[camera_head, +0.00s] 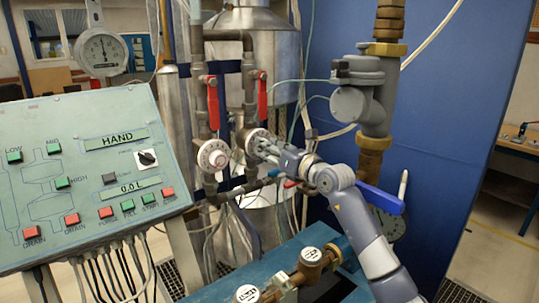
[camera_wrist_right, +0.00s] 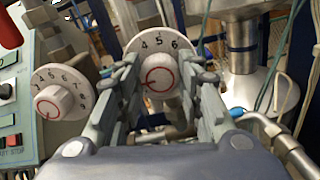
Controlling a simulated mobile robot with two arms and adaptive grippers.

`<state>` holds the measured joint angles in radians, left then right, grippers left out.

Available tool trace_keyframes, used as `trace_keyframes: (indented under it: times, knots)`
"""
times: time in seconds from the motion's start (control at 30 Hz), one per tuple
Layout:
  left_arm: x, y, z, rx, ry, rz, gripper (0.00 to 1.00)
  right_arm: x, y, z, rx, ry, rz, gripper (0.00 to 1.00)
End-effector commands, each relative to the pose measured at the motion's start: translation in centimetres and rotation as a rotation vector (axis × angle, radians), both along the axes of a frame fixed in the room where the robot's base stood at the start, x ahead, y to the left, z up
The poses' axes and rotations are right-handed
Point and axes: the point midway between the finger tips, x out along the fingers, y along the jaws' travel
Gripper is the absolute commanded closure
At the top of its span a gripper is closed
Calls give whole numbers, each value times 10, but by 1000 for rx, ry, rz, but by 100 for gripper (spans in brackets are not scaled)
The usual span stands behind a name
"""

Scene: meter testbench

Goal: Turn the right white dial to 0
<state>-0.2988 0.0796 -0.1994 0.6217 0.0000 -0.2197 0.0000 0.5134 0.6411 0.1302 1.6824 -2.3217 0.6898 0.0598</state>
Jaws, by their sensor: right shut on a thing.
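The right white dial (camera_head: 254,136) sits on the right-hand pipe behind the control panel, partly hidden by my right gripper (camera_head: 262,148). In the wrist view, the right white dial (camera_wrist_right: 160,60) stands between the two fingers of my right gripper (camera_wrist_right: 160,78), which is shut on its knob. The digits 4, 5 and 6 show along its upper rim, and a red ring with a line marks its knob. The lower digits are hidden. The left white dial (camera_head: 213,156) is free, and it also shows in the wrist view (camera_wrist_right: 60,101). My left gripper is out of view.
Two red valve levers (camera_head: 213,103) (camera_head: 262,97) hang above the dials. The sloped control panel (camera_head: 75,115) is at left, and a grey meter with brass fittings (camera_head: 351,104) is at right. Round meters (camera_head: 311,255) stand on a blue bench below.

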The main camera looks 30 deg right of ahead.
Motion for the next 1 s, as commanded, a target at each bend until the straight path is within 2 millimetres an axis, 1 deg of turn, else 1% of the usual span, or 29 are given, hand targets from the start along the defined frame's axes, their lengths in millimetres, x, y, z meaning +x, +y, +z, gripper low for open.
trace_keyframes:
  times: [0.03, 0.5, 0.7, 1.0]
  knots:
    - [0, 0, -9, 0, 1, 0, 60, 0, -1, -4, -49, -4, -1, 90]
    - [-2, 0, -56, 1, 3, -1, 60, 0, 0, -5, -485, -38, -1, 90]
    - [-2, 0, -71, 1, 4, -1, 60, 0, 1, -4, -634, -49, -1, 90]
    - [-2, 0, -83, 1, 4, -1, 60, 0, 1, -2, -774, -59, -1, 90]
